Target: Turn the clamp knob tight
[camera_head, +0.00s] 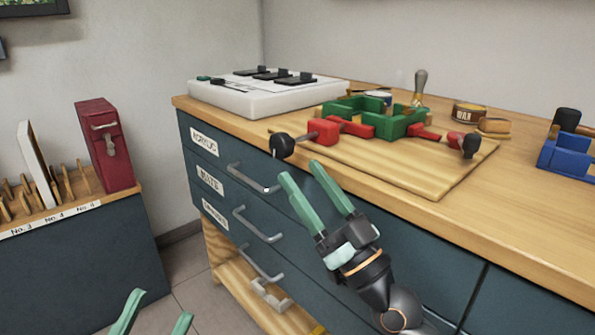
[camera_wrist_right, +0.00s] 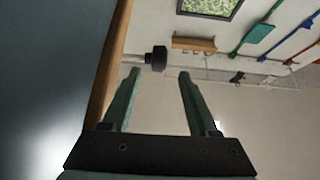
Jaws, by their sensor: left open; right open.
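A red clamp (camera_head: 324,131) sits against a green frame (camera_head: 360,106) on a wooden board. Its black knob (camera_head: 282,145) sticks out over the counter's front edge. A second red clamp (camera_head: 425,133) with a dark knob (camera_head: 470,145) is on the frame's right. My right gripper (camera_head: 301,172) is open and empty, its fingertips just below and in front of the left knob. In the right wrist view a black knob (camera_wrist_right: 155,58) shows just beyond the open fingertips, roughly between them; contact is not seen. My left gripper (camera_head: 158,306) is open, low at the bottom left, partly out of frame.
The wooden board (camera_head: 440,180) lies on the counter above labelled drawers with metal handles (camera_head: 252,180). A white panel (camera_head: 260,98) stands behind left, a blue block (camera_head: 567,150) at right. A red case (camera_head: 105,145) stands on a low cabinet at left.

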